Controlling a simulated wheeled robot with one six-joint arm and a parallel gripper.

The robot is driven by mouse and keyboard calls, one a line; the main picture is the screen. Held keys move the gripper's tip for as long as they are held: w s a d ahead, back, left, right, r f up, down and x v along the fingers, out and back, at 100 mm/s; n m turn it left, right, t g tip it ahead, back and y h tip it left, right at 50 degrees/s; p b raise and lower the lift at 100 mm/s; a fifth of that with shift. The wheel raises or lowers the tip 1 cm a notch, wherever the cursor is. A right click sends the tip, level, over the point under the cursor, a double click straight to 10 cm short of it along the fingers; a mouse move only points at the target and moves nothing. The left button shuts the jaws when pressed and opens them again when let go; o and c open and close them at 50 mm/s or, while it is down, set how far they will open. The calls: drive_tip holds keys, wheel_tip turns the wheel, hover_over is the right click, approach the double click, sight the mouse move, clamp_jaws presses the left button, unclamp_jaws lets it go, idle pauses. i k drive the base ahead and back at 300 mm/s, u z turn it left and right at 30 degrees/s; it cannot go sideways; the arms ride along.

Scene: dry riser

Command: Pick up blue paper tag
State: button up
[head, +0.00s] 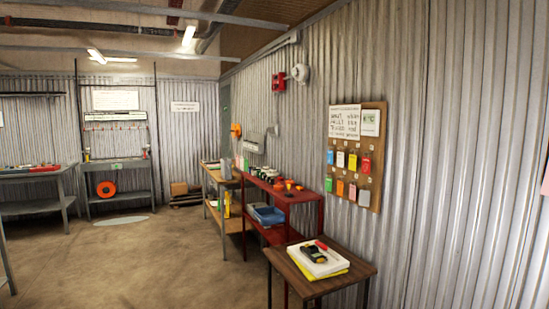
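Several coloured paper tags hang in two rows on a brown board on the corrugated wall at the right. The leftmost tag of the upper row (330,157) looks pale blue, but it is small and I cannot be sure of its colour. The lower row has green and orange tags. My gripper is not in view.
A small brown table (352,270) with books and a dark device stands below the board (376,150). A red shelf unit (299,196) stands left of it, with a blue tray (267,215). Open floor (150,260) lies at the left.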

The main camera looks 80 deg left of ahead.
sight(331, 153)
drive_tip(key=u, duration=3.75)
drive_tip(key=i, duration=4.95)
drive_tip(key=z, duration=3.3)
